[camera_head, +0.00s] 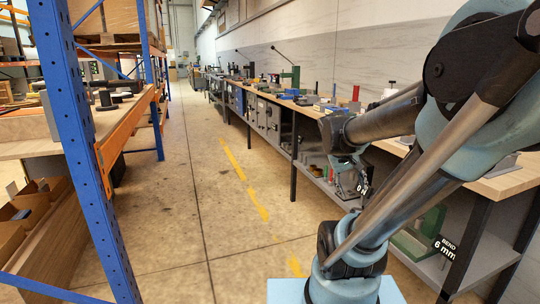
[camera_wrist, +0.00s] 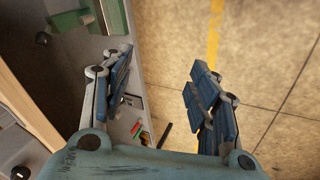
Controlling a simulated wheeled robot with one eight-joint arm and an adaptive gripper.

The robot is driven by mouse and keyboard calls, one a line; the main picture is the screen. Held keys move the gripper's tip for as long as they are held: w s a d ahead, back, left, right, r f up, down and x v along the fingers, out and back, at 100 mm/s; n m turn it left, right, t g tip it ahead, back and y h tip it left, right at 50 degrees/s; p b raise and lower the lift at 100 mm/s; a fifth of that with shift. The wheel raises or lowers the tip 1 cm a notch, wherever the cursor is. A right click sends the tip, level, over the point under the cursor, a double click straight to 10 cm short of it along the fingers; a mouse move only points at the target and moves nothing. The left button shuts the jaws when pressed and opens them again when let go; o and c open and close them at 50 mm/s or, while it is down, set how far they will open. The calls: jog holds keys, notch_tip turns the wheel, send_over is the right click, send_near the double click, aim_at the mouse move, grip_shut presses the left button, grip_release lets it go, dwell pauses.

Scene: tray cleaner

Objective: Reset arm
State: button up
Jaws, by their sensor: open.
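My gripper (camera_wrist: 158,85) is open in the wrist view, its two blue-padded fingers well apart with nothing between them. It hangs over the edge between the bench's lower shelf and the concrete floor. In the head view my arm fills the right side, folded in front of the workbench (camera_head: 505,184). My gripper (camera_head: 362,190) shows there only in part, small and dark below the bench top.
A long workbench with tools runs along the right wall. A green item (camera_head: 420,236) sits on its lower shelf (camera_head: 482,262). A blue-and-orange rack (camera_head: 85,150) stands at left. The aisle floor (camera_head: 190,190) between is clear, with yellow dashes.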

jog(key=s+a+f+y, duration=0.4)
jog(key=s+a+f, duration=0.3)
jog(key=s, duration=0.3)
jog(key=shift+s+a+f+y, duration=0.15)
jog(key=shift+s+a+y, duration=0.15)
jog(key=shift+a, duration=0.5)
jog(key=shift+w+f, duration=0.2)
jog(key=shift+w, duration=0.3)
jog(key=shift+c, duration=0.4)
